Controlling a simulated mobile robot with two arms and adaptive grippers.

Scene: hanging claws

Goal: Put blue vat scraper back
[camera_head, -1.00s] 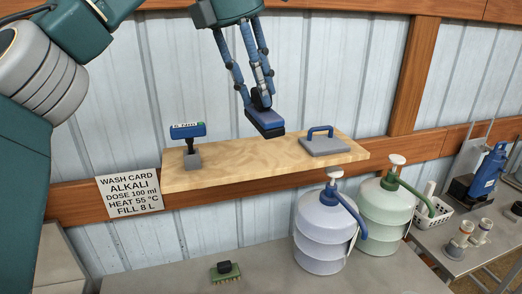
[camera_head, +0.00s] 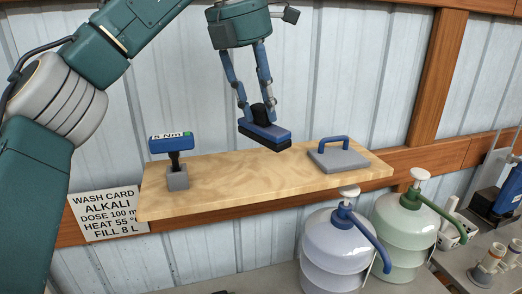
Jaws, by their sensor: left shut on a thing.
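The blue vat scraper (camera_head: 272,132), a flat blue block with a dark underside and a black knob, hangs in my left gripper (camera_head: 258,108). The gripper is shut on it at the knob. In the picture it lies just over the back edge of the wooden shelf (camera_head: 235,186); I cannot tell the exact gap. A grey plate with a blue loop (camera_head: 338,157) sits empty on the shelf's right part. My right gripper is not in view.
A blue tool marked 5 Nm (camera_head: 172,146) stands in a grey block (camera_head: 177,180) at the shelf's left. The shelf's middle is clear. Below are a clear pump jug (camera_head: 335,250) and a green pump jug (camera_head: 405,240). A wash card (camera_head: 108,214) hangs at left.

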